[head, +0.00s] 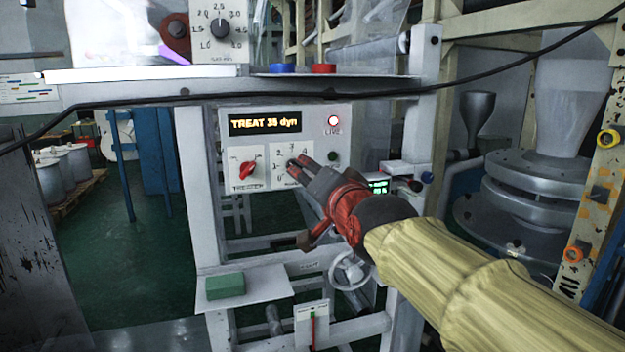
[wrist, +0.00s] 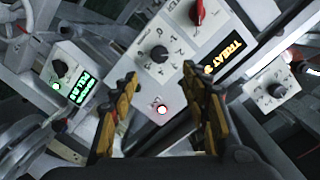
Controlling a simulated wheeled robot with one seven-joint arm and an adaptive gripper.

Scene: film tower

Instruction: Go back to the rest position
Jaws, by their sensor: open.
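My gripper (head: 303,170) is in front of the grey treater panel (head: 290,113) in the head view, on the end of my arm in its yellow sleeve. In the wrist view my gripper (wrist: 162,98) shows two fingers standing well apart with nothing held between them. Beyond the fingers are the panel's black knob (wrist: 159,54), red switch (wrist: 197,12) and lit red-ringed lamp (wrist: 162,109). The display (head: 264,123) reads "TREAT 35 dyn". In the head view my gripper covers part of the panel's lower right dial. I cannot tell whether the fingertips touch the panel.
A black cable (head: 300,97) hangs across the view above the panel. A green block (head: 225,286) lies on a low ledge. A handwheel (head: 351,270) sits below my arm. Metal frame posts stand close around the arm. Green floor (head: 105,255) is open at the left.

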